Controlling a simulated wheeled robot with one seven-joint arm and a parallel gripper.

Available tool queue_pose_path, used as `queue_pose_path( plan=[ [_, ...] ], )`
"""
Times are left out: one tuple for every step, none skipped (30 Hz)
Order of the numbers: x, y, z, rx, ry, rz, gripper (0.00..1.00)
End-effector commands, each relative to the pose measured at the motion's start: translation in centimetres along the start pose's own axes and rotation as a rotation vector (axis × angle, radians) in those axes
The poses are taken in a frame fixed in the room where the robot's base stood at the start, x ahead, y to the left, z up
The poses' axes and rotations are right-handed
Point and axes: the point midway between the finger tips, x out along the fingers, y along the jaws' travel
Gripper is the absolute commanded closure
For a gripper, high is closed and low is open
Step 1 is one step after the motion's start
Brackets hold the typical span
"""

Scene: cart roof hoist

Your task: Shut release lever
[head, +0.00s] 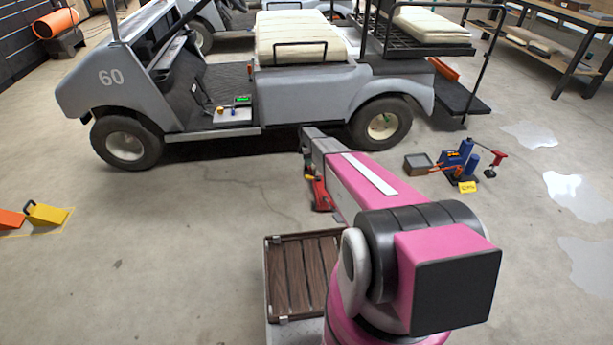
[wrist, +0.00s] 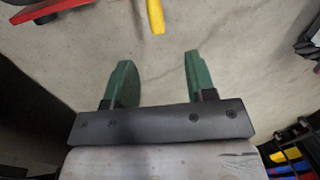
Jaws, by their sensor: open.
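I cannot tell for certain which part is the release lever. In the wrist view a yellow bar (wrist: 155,16) reaches in from the top edge, beyond my gripper and apart from it; its other end is out of frame. My gripper (wrist: 156,78) has two green fingers spread apart with nothing between them, over bare concrete. In the head view my pink arm hides my gripper. A red jack-like tool (head: 321,196) lies on the floor beside my arm, partly hidden by it. A blue device (head: 456,158) with red and orange parts stands on the floor to the right.
A grey cart (head: 310,98) marked 60 stands across the back, with a small control panel (head: 232,113) on its floor. A dark box (head: 418,164) is beside the blue device. Yellow and orange chocks (head: 46,213) lie at left. Floor between is mostly clear; puddles at right.

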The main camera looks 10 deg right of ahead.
Motion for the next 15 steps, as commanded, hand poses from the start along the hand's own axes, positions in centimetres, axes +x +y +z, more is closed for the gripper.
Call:
queue_pose_path(
  plan=[
    [0.3, 0.6, 0.0, -0.014, 0.000, -0.002, 0.49],
    [0.5, 0.6, 0.0, -0.019, 0.000, -0.003, 0.49],
    [0.6, 0.7, 0.0, -0.024, 0.000, -0.003, 0.49],
    [0.7, 0.6, 0.0, -0.026, 0.000, -0.004, 0.49],
    [0.8, 0.6, 0.0, -0.026, 0.000, -0.004, 0.49],
    [1.0, 0.6, 0.0, -0.026, 0.000, -0.004, 0.49],
    [1.2, 0.5, 0.0, -0.025, 0.000, -0.004, 0.49],
    [1.4, 0.5, 0.0, -0.025, 0.000, -0.004, 0.49],
    [1.8, 0.5, 0.0, -0.025, 0.000, -0.005, 0.49],
    [2.1, 0.6, 0.0, -0.024, 0.000, -0.005, 0.49],
    [2.5, 0.6, 0.0, -0.024, 0.000, -0.004, 0.49],
    [3.0, 0.6, 0.0, -0.024, 0.000, -0.004, 0.49],
    [3.4, 0.6, 0.0, -0.024, 0.000, -0.004, 0.49],
    [3.9, 0.6, 0.0, -0.024, 0.000, -0.004, 0.49],
    [4.6, 0.6, 0.0, -0.024, 0.000, -0.004, 0.49]
  ],
)
